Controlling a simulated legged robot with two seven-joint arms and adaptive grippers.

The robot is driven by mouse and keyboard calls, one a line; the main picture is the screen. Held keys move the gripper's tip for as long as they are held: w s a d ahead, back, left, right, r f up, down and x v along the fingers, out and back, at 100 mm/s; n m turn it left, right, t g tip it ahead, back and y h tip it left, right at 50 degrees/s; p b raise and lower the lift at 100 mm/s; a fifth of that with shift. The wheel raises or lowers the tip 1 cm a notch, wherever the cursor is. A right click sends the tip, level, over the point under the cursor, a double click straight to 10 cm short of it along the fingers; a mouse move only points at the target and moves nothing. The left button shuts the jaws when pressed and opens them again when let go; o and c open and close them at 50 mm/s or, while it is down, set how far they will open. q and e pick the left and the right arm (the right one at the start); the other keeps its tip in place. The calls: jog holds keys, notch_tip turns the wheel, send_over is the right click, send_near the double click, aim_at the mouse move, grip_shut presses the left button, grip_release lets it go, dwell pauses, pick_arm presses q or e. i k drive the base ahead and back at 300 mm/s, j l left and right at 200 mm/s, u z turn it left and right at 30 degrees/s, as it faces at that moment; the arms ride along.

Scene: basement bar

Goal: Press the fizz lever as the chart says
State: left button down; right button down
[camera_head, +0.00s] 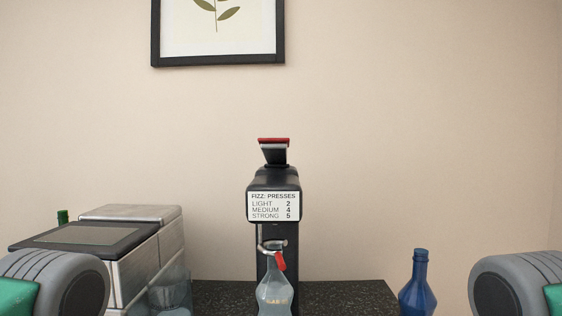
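A black fizz machine (274,180) stands upright on the counter in the middle, with a red-topped lever (273,147) tilted up at its top. The white chart (273,206) on its front reads "FIZZ: PRESSES, LIGHT 2, MEDIUM 4, STRONG 5". A clear bottle (274,288) stands upright under the machine's head. A red piece (280,261) shows at the bottle's neck. Small yellowish lettering on the bottle is too small to read surely. Grey and green parts of my arms show at both lower corners. Neither gripper is in view, and nothing of mine touches the lever.
A dark blue bottle (417,290) stands to the right. A metal box with a dark top (90,238) stands at the left, with a clear glass container (170,290) beside it and a green bottle top (62,216) behind.

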aim_at(275, 150)
jog(key=k, duration=0.65)
jog(key=z, duration=2.1)
jog(key=k+j, duration=0.95)
jog(key=k, duration=0.2)
